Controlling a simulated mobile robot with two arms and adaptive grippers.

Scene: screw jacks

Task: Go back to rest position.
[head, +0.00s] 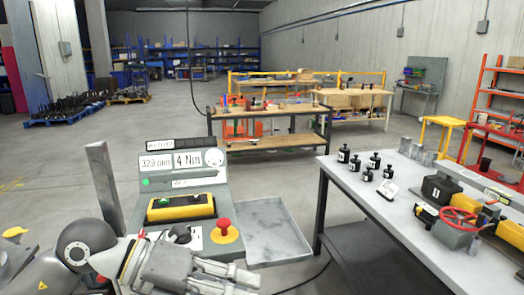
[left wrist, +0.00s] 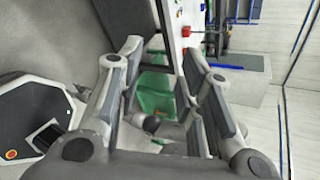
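My left gripper (head: 245,277) is at the bottom of the head view, just in front of the console, with its fingers pointing right. In the left wrist view my left gripper (left wrist: 162,55) has its fingers apart, with nothing held between them. My right gripper is in neither view. Several small black screw jacks (head: 367,174) stand upright on the grey table (head: 345,185) at the right, well apart from my left gripper.
A console (head: 140,212) with displays reading 329 mm and 4 Nm and a red button (head: 223,224) stands behind my left gripper. A grey tray (head: 290,247) adjoins it. A device with a red handwheel (head: 458,218) sits on the right table. Open floor lies behind.

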